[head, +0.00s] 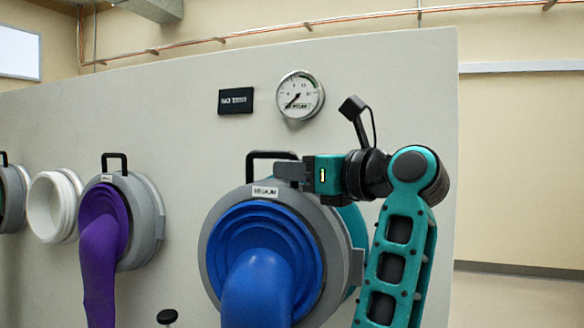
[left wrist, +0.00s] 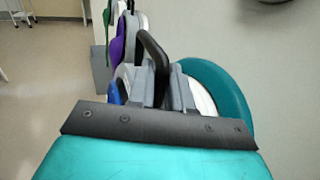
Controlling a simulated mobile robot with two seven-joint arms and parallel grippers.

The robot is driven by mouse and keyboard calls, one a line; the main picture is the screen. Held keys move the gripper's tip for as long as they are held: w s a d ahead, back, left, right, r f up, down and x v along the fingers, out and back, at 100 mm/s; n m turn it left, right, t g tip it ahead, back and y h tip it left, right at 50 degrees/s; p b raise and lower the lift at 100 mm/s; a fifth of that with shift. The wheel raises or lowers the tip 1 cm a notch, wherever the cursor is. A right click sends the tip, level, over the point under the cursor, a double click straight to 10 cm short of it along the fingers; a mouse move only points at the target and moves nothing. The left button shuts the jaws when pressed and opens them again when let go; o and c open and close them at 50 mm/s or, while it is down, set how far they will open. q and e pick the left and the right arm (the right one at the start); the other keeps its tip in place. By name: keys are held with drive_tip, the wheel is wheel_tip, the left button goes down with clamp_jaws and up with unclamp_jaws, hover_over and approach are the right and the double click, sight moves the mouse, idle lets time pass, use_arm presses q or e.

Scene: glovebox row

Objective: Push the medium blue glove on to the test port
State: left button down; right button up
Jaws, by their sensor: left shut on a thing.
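The medium blue glove (head: 262,245) sits in a grey ring labelled "MEDIUM" (head: 222,225), which has a black handle (head: 272,154) on top. My left gripper (head: 292,172) is shut on that handle at its right end. In the left wrist view the jaws (left wrist: 165,85) close around the black handle (left wrist: 152,55), and a sliver of the blue glove (left wrist: 113,92) shows. Behind the grey ring is a teal round flange (head: 352,222), seen also in the left wrist view (left wrist: 225,88); I take it as the test port. I cannot tell whether the ring touches it. My right gripper is not in view.
A purple glove (head: 102,235) in another grey ring and a bare white port (head: 52,207) are on the panel (head: 400,70) to the left. A dial gauge (head: 299,95) and a small black sign (head: 236,100) are above the blue glove. A black knob (head: 167,316) shows below.

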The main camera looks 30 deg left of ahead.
use_arm(q)
drive_tip(key=shift+w+a+f, duration=0.1)
drive_tip(key=shift+w+a, duration=0.2)
drive_tip(key=shift+w, duration=1)
drive_tip(key=shift+w+a+f, duration=0.15)
drive_tip(key=shift+w+a, duration=0.15)
drive_tip(key=shift+w, duration=0.95)
drive_tip(key=shift+w+a+f, duration=0.1)
drive_tip(key=shift+w+a, duration=0.2)
drive_tip(key=shift+w, duration=1)
idle(2.2)
drive_tip(key=c, duration=1.1)
unclamp_jaws()
drive_tip(key=shift+c, duration=0.2)
drive_tip(key=shift+o, duration=0.9)
drive_tip(key=shift+s, duration=0.1)
drive_tip(key=shift+f, duration=0.1)
drive_tip(key=shift+d, duration=0.2)
drive_tip(key=s+d+b, duration=0.1)
drive_tip(key=d, duration=1.1)
drive_tip(key=shift+s+d, duration=0.15)
drive_tip(key=shift+s, duration=0.25)
